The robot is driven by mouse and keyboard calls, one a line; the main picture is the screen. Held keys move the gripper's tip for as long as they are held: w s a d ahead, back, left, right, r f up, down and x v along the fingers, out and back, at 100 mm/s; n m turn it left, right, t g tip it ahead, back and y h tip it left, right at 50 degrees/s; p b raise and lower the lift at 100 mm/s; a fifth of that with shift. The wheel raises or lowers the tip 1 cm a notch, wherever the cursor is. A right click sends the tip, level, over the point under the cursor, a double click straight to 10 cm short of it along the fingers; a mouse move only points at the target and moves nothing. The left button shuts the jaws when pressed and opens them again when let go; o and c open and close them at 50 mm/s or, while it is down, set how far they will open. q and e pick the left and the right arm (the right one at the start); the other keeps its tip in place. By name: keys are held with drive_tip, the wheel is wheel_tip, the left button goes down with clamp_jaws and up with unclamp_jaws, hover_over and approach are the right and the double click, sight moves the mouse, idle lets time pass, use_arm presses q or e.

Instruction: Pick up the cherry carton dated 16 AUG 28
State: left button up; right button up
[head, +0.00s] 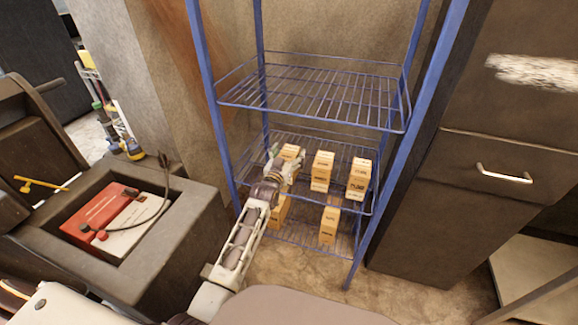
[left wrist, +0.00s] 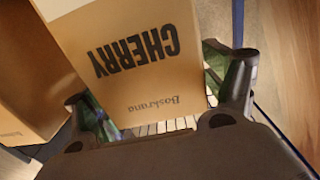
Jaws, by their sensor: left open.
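My left gripper (head: 284,166) reaches in to the left part of the middle wire shelf. In the left wrist view its jaws (left wrist: 165,100) are open, with one finger at each side of a tan carton (left wrist: 140,65). That carton reads "CHERRY" and "Baskruna", upside down in this view. No date can be read on it. In the head view a carton (head: 290,151) shows partly behind this gripper. Two other carton spots stand to its right, at the middle (head: 322,166) and at the right (head: 358,181); their print is too small to read. My right gripper is out of view.
A second carton (left wrist: 25,75) stands close at the left in the wrist view. More cartons stand on the lower shelf (head: 329,225). Blue rack posts (head: 215,100) and the upper wire shelf (head: 315,95) bound the space. A dark drawer cabinet (head: 440,215) stands at the right.

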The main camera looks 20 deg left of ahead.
use_arm(q)
drive_tip(key=shift+w, duration=0.2)
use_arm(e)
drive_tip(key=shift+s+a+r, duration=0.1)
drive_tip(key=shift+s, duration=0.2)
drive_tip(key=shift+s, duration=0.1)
